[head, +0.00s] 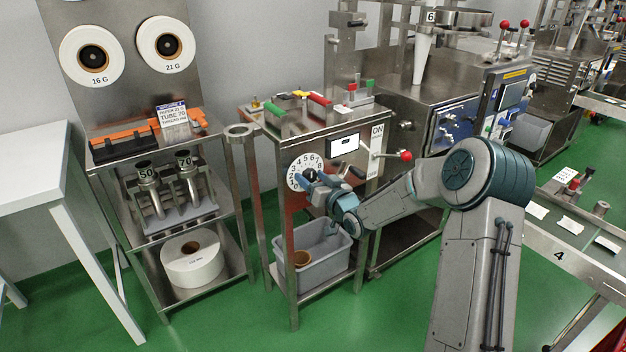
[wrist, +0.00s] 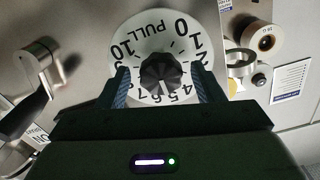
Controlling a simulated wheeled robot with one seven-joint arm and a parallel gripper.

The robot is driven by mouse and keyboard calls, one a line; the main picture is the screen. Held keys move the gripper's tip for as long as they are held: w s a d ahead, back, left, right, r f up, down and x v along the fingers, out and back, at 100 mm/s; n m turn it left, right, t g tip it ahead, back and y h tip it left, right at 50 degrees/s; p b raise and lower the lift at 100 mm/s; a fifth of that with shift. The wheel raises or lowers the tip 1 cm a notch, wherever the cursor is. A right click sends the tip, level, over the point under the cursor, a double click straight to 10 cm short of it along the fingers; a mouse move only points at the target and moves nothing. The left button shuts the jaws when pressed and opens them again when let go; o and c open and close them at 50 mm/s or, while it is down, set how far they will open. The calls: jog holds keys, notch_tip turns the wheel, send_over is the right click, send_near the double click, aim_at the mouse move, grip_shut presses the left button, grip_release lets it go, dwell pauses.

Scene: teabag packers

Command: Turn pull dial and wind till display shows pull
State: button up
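The pull dial (head: 296,183) is a white round dial with black numbers on the front of the steel machine. In the wrist view the dial (wrist: 150,30) shows the word PULL, and its dark ribbed knob (wrist: 160,75) sits between my fingers. My gripper (wrist: 160,88) is open around the knob, with a gap visible on each side. In the head view my gripper (head: 318,180) is at the dial and covers part of it. The display (head: 344,144) is a small white screen right of the dial; its text is too small to read.
A lever with a red knob (head: 406,156) sticks out right of the display, by an ON/OFF plate (head: 376,150). A dark crank handle (wrist: 36,80) is left of the dial in the wrist view. A grey bin (head: 318,262) stands on the shelf below.

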jog(key=v, duration=1.3)
jog(key=shift+s+d, duration=0.2)
jog(key=shift+s, duration=0.15)
jog(key=shift+r, duration=0.1)
